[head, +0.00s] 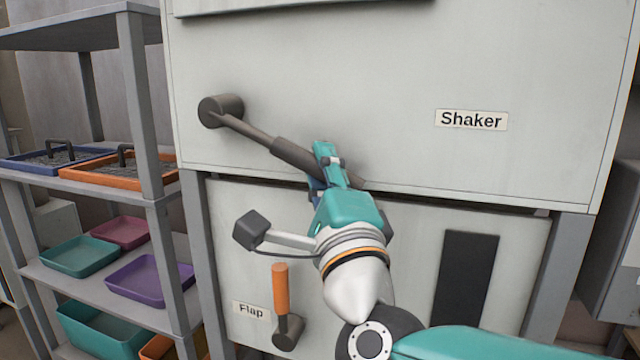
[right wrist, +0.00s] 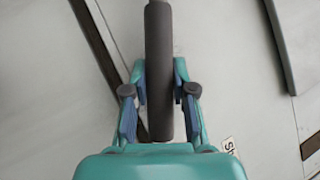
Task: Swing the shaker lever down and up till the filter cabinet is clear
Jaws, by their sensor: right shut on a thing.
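The shaker lever (head: 260,138) is a dark grey bar on a round pivot (head: 220,111) at the cabinet's front. It slopes down to the right from the pivot, with a thicker grip (head: 300,158) at its outer part. The filter cabinet (head: 340,70) is pale grey and carries a "Shaker" label (head: 471,120). My right gripper (head: 325,165) is shut on the lever's grip. In the right wrist view the dark grip (right wrist: 159,70) runs between the two fingers. The gripper hides part of the lever's end in the head view. My left gripper is not in view.
Below is a panel with an orange-handled flap lever (head: 280,290), a "Flap" label (head: 251,309) and a dark window (head: 466,280). A shelf rack (head: 135,100) at left holds orange and blue trays and several coloured bins. Bare cabinet front surrounds the shaker lever.

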